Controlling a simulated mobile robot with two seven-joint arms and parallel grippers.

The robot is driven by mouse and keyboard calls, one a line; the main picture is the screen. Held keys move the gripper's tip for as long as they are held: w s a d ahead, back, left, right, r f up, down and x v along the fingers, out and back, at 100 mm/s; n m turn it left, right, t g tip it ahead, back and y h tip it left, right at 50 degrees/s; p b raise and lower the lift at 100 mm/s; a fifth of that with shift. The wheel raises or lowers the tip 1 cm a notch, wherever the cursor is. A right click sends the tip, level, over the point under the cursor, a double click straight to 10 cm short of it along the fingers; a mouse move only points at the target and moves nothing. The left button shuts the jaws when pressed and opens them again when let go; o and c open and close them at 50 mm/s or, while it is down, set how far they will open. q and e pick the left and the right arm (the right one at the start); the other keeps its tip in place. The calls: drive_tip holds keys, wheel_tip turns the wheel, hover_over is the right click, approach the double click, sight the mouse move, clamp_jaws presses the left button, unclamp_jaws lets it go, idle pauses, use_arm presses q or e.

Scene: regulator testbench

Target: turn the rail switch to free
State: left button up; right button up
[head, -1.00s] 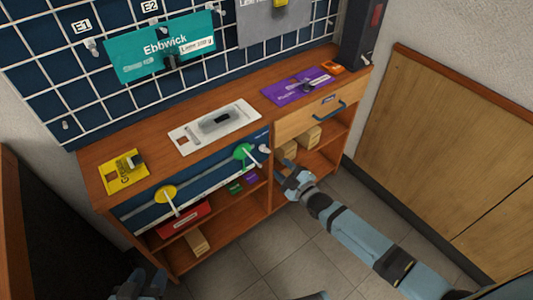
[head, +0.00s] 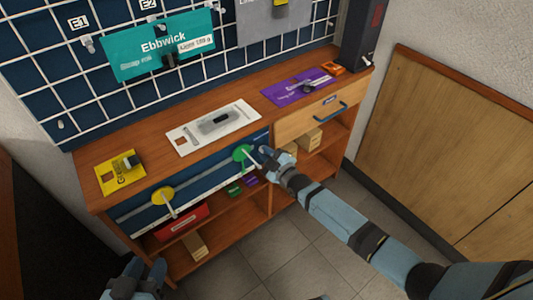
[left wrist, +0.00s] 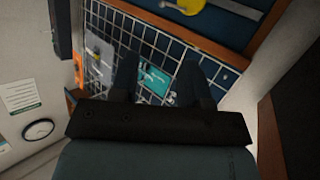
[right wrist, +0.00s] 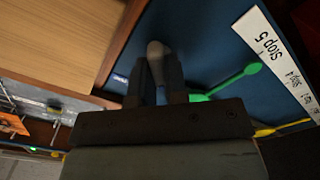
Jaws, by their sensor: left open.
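A blue rail panel on the bench front carries a yellow disc (head: 162,196) and a green disc (head: 243,153), each with a pale lever. A pale rounded knob (right wrist: 155,48) stands at my right fingertips, between the two fingers (right wrist: 160,75). Whether they press on it is unclear. In the head view my right gripper (head: 268,158) is just right of the green disc. My left gripper (head: 145,268) is open and empty, low at the left. I cannot read which part is the rail switch.
A white plate (head: 214,127), a yellow card (head: 120,172) and a purple card (head: 297,87) lie on the bench top. A drawer handle (head: 328,111) sticks out at the right. Shelves below hold a red box (head: 182,222) and wooden blocks (head: 196,247). The floor in front is clear.

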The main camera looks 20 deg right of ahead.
clamp_jaws()
